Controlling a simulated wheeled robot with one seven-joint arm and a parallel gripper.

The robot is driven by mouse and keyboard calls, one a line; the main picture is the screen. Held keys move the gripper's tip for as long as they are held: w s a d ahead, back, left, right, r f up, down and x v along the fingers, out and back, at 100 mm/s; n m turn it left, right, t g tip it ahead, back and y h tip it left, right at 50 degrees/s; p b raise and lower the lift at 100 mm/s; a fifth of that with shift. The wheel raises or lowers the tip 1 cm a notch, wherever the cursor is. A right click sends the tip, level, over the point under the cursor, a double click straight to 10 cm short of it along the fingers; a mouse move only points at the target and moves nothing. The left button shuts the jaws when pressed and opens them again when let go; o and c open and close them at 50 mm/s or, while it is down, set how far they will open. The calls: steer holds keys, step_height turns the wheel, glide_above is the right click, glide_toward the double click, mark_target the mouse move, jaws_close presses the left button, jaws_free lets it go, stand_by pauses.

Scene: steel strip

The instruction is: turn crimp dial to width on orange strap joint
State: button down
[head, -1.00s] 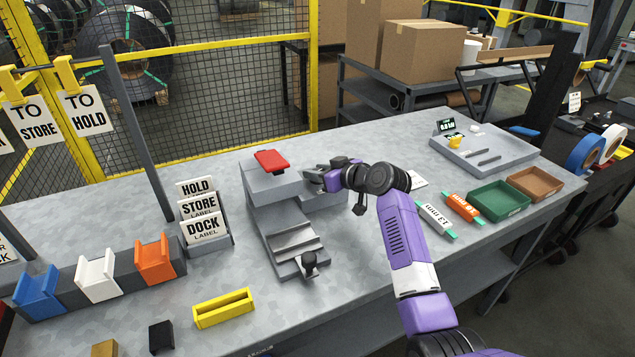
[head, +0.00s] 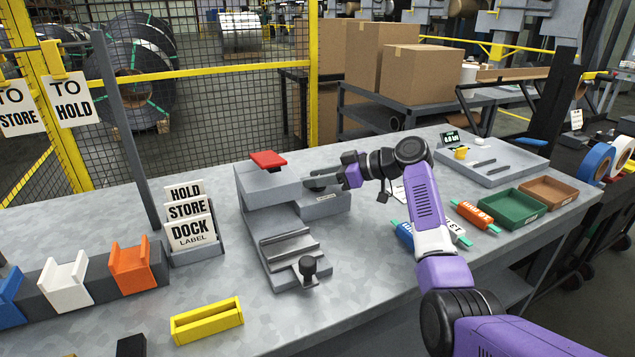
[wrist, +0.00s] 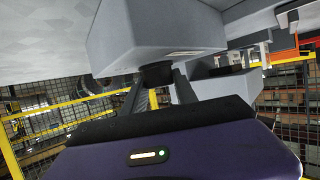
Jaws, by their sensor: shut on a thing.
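The grey crimp tool (head: 268,222) with a red pad (head: 268,160) on top stands mid-bench. My gripper (head: 318,180) comes in from the right at its side block. In the wrist view my gripper (wrist: 158,82) is shut on the dark crimp dial (wrist: 157,71) under the grey block. The dial is mostly hidden, and its setting cannot be read. The orange strap joint (head: 472,214), with green ends, lies on the bench to the right of my arm. Its printed width is too small to read surely.
White (head: 460,234) and blue (head: 404,233) strap joints lie beside the orange one, partly behind my arm. Green (head: 512,209) and brown (head: 549,192) trays sit to the right. A label stand (head: 193,247) and a yellow holder (head: 207,321) are left of the tool.

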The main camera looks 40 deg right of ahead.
steer(key=c, duration=1)
jaws_free()
steer(key=shift+o, duration=0.2)
steer(key=shift+v, duration=3.9)
